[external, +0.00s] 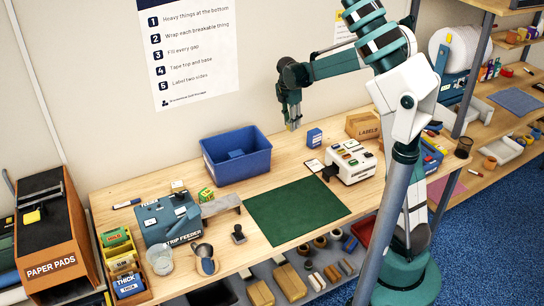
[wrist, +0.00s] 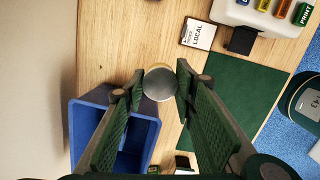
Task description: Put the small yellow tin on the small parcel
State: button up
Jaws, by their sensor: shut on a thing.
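My gripper (external: 293,125) is above the back of the bench, to the right of the blue bin, pointing down. In the wrist view its two fingers (wrist: 158,84) are closed on a round tin (wrist: 160,84) with a silver top and a thin yellowish rim. In the external view only a small yellowish bit shows at the fingertips. I cannot tell for sure which thing is the small parcel.
The blue bin (external: 214,165) stands left of my gripper; it also shows in the wrist view (wrist: 78,130). The green mat (external: 290,222) is clear. A white label machine (external: 350,168) and a LABELS carton (external: 362,126) stand at the right. A blue strip feeder (external: 165,222) stands at the left.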

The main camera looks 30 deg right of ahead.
jog(key=w+a+n, duration=0.1)
jog(key=w+a, duration=0.2)
jog(key=a, duration=0.5)
jog(key=w+a+n, duration=0.1)
jog(key=w+a, duration=0.1)
jog(key=a, duration=0.6)
jog(key=n+t+p, duration=0.1)
jog(key=n+p, duration=0.1)
jog(key=n, duration=0.4)
send_over(179, 189)
jog(key=shift+y, duration=0.3)
jog(key=f, duration=0.5)
jog(key=shift+s+a+f, duration=0.15)
jog(key=shift+a, duration=0.1)
jog(key=shift+f, duration=3.15)
jog(key=shift+f, duration=0.1)
jog(key=shift+f, duration=1.75)
